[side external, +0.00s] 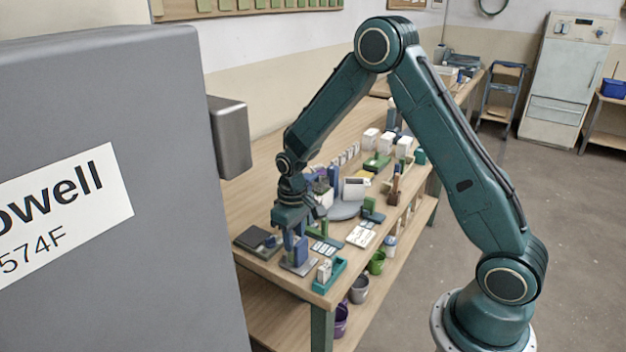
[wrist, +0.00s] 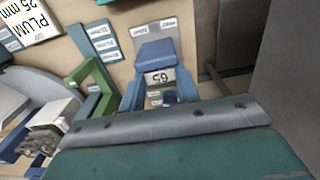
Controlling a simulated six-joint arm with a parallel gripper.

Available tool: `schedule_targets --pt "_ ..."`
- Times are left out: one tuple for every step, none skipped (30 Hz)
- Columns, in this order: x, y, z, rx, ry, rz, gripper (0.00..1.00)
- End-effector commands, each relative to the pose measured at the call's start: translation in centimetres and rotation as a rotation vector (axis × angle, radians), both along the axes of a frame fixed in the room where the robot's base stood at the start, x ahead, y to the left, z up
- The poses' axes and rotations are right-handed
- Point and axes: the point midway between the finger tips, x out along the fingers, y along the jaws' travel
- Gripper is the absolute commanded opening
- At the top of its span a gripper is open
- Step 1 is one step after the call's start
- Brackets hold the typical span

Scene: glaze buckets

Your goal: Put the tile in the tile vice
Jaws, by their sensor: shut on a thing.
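My gripper (side external: 291,238) points down near the front left end of the bench. It is shut on a blue tile (side external: 301,250). In the wrist view the tile (wrist: 156,50) sits between the two blue fingers of my gripper (wrist: 160,95), with a white label reading 65 on it. Below the tile is a grey plate (side external: 299,268) with small white labels; I cannot tell whether the tile touches it. A green angular frame (wrist: 97,85) stands just left of my gripper in the wrist view. I cannot tell for certain which fixture is the tile vice.
A dark flat device (side external: 257,241) lies left of the plate, and a teal tray (side external: 329,277) lies to its right. Label cards, a round grey turntable (side external: 343,210) and several small boxes crowd the bench behind. A large grey cabinet (side external: 100,90) blocks the left foreground.

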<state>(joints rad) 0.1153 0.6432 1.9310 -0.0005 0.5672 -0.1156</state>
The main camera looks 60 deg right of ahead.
Motion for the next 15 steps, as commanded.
schedule_targets --pt "-0.01 0.0 -0.07 0.0 0.0 0.0 0.07" --pt "-0.01 0.0 -0.11 0.0 0.0 0.0 0.07" --pt "-0.01 0.0 -0.15 0.0 0.0 0.0 0.07" --pt "-0.01 0.0 -0.18 0.0 0.0 0.0 0.07" --pt "-0.01 0.0 -0.22 0.0 0.0 0.0 0.07" --pt "-0.02 0.0 -0.26 0.0 0.001 0.0 0.07" --pt "-0.02 0.0 -0.29 0.0 0.001 0.0 0.07" --pt "-0.02 0.0 -0.33 0.0 0.001 0.0 0.07" --pt "-0.02 0.0 -0.37 0.0 0.001 0.0 0.07" --pt "-0.02 0.0 -0.35 0.0 0.001 0.0 0.38" --pt "-0.02 0.0 -0.35 0.0 0.001 0.0 0.44" --pt "-0.02 0.0 -0.35 0.0 0.001 0.0 0.52" --pt "-0.02 0.0 -0.35 0.0 0.001 0.0 0.57" --pt "-0.02 0.0 -0.35 0.0 0.001 0.0 0.57" --pt "-0.02 0.0 -0.34 0.0 0.001 0.0 0.57"
